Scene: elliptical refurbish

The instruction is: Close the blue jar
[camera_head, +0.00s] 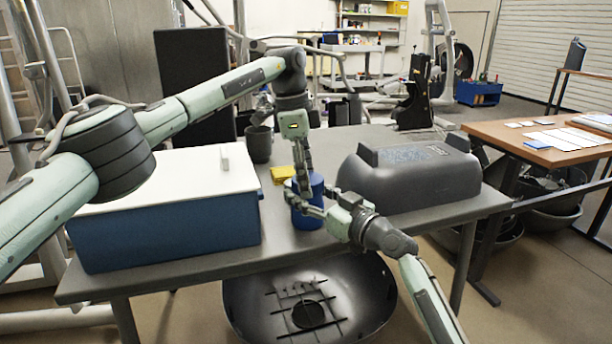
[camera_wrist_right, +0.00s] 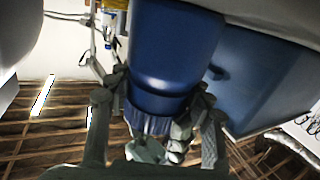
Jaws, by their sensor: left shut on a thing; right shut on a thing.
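The blue jar (camera_head: 307,221) stands upright near the front edge of the grey table. My right gripper (camera_head: 303,205) comes from the right and is shut around its upper body. In the right wrist view, which looks upside down, the jar body (camera_wrist_right: 175,45) sits between the fingers (camera_wrist_right: 163,92). A ribbed blue lid (camera_wrist_right: 150,122) is at the jar's mouth, and any gap between them is hard to tell. My left gripper (camera_head: 303,188) reaches down from above and is shut on the lid. The fingers partly hide lid and rim.
A blue bin with a white lid (camera_head: 168,178) stands close on the left. A large dark overturned tub (camera_head: 410,180) is on the right. A brown table (camera_head: 550,140) stands farther right.

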